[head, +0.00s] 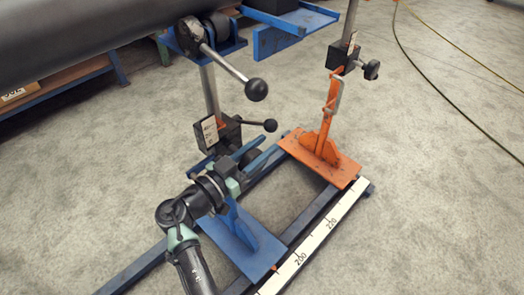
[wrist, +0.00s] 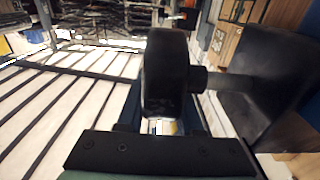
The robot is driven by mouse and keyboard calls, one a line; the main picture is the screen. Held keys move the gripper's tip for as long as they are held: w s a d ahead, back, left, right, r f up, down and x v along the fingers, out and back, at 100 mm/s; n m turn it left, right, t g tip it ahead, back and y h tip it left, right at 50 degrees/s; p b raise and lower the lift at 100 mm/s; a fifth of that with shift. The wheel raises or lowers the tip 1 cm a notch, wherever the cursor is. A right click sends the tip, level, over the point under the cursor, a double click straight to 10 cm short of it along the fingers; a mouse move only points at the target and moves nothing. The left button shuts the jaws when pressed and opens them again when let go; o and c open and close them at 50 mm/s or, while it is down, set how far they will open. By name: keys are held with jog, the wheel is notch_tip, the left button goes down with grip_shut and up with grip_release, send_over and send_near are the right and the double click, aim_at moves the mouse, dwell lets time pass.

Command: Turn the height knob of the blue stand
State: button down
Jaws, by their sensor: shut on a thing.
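In the wrist view my gripper (wrist: 163,98) is shut on a black height knob (wrist: 167,70), with one finger on each side. A short shaft joins the knob to the dark block (wrist: 265,85) at the right. In the head view the knob is mostly hidden by my gripper.
A black ball-ended lever (head: 269,125) sticks out just above my gripper, and a larger ball lever (head: 256,89) is higher up. The orange stand (head: 320,160) is close on the right. A white scale (head: 315,238) runs along the frame. A large dark pipe (head: 80,35) is overhead left.

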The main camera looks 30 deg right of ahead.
aim_at(258, 151)
jog(key=shift+s+a+t+h+b, duration=0.2)
jog(key=shift+h+b, duration=0.55)
jog(key=shift+b, duration=1.75)
jog(key=shift+w+a+t+h+b, duration=0.2)
jog(key=shift+h+b, duration=0.55)
jog(key=shift+b, duration=1.7)
jog(key=shift+s+a+r+t+h+b, duration=0.2)
jog(key=shift+r+t+h+b, duration=0.15)
jog(key=shift+b, duration=0.3)
jog(key=shift+r, duration=0.1)
jog(key=c, duration=0.6)
grip_release()
jog(key=shift+o, duration=0.2)
notch_tip(258, 151, up, 10)
jog(key=p, duration=0.4)
jog(key=shift+p, duration=0.4)
jog(key=shift+s, duration=0.1)
